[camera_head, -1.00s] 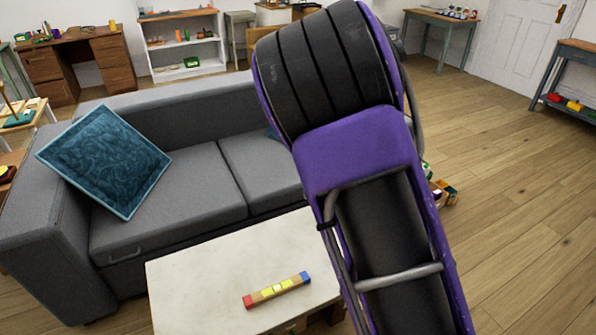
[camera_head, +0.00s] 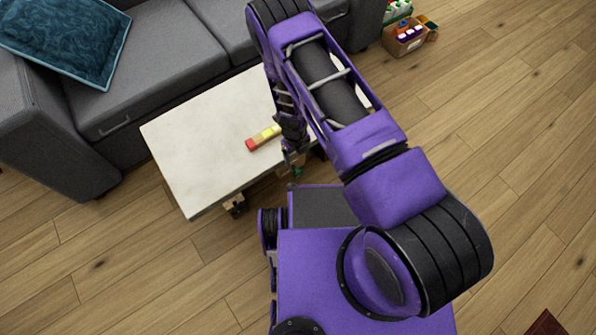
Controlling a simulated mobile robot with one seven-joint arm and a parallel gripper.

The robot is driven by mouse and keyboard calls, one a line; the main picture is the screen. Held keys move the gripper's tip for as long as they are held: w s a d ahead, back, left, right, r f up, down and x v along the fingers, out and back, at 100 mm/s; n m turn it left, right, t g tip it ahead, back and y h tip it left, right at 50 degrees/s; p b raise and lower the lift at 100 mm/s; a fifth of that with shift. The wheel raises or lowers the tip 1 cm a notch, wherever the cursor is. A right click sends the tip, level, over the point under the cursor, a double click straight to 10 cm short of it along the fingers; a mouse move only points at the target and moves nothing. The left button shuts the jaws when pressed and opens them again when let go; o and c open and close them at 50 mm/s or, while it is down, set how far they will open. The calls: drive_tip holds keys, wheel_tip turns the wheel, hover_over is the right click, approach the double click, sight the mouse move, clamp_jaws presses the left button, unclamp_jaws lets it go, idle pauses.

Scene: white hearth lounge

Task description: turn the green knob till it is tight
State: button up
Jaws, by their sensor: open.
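A small green knob (camera_head: 298,172) shows at the near edge of the white-topped coffee table (camera_head: 195,150), beside a bit of wood. My gripper (camera_head: 292,157) points down just above and beside the knob, and it is open. The fingers are dark and small in this view. I cannot tell whether they touch the knob or stand around it. My arm hides part of the table.
A coloured block strip (camera_head: 262,137) lies on the table, partly behind my gripper. A wooden piece (camera_head: 235,205) sits under the near table edge. A grey sofa (camera_head: 165,50) stands behind, and a box of small items (camera_head: 404,36) is on the floor.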

sight(299, 172)
drive_tip(key=f+b, duration=0.1)
drive_tip(key=f, duration=0.3)
drive_tip(key=f+b, duration=0.1)
drive_tip(key=f, duration=0.9)
drive_tip(key=shift+w+d+f+b, duration=0.15)
drive_tip(key=shift+w+d+b, duration=0.15)
drive_tip(key=shift+b, duration=0.1)
clamp_jaws()
